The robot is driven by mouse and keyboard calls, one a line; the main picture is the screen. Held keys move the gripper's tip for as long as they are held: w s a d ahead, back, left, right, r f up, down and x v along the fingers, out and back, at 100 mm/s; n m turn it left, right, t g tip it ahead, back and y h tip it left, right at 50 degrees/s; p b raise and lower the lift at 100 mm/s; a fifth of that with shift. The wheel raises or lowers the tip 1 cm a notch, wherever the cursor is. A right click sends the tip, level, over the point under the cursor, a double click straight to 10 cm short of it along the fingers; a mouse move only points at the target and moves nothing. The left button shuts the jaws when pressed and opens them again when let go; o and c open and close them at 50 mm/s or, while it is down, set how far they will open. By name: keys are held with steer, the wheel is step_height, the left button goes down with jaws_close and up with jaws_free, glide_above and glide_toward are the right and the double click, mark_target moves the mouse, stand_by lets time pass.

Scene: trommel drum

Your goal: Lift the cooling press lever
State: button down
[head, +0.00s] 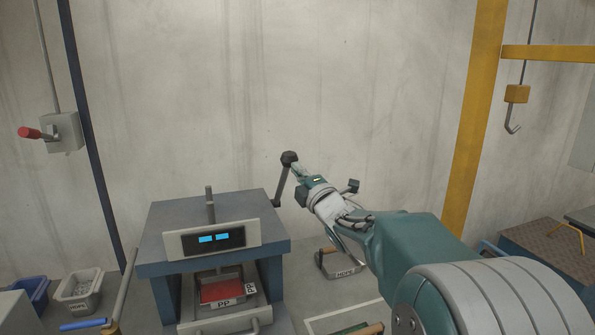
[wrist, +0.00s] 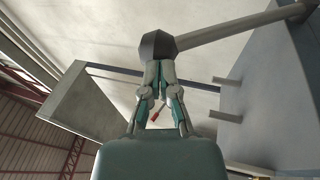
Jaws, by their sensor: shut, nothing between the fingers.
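The cooling press (head: 165,240) is a blue and grey machine with a lit two-part display. Its lever (head: 282,183) is a grey rod on the press's right side, standing up with a slight tilt to the right. A dark faceted knob (head: 289,157) tops it. In the wrist view, the knob (wrist: 157,45) is just past my fingertips and the rod (wrist: 240,27) runs off to the right. My gripper (head: 299,171) is shut and empty, its tips at the knob. I cannot tell whether they touch it.
A red tray labelled PP (head: 220,290) sits in the press opening. Another labelled tray (head: 340,266) lies on the floor to the right. Grey (head: 78,291) and blue bins stand at left. A yellow post (head: 477,110) and a hanging hook (head: 513,120) are at right.

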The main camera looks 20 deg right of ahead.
mark_target(294, 156)
steer(key=shift+w, duration=0.1)
steer(key=shift+w+r, duration=0.85)
steer(key=shift+r, duration=0.45)
steer(key=shift+f, duration=0.1)
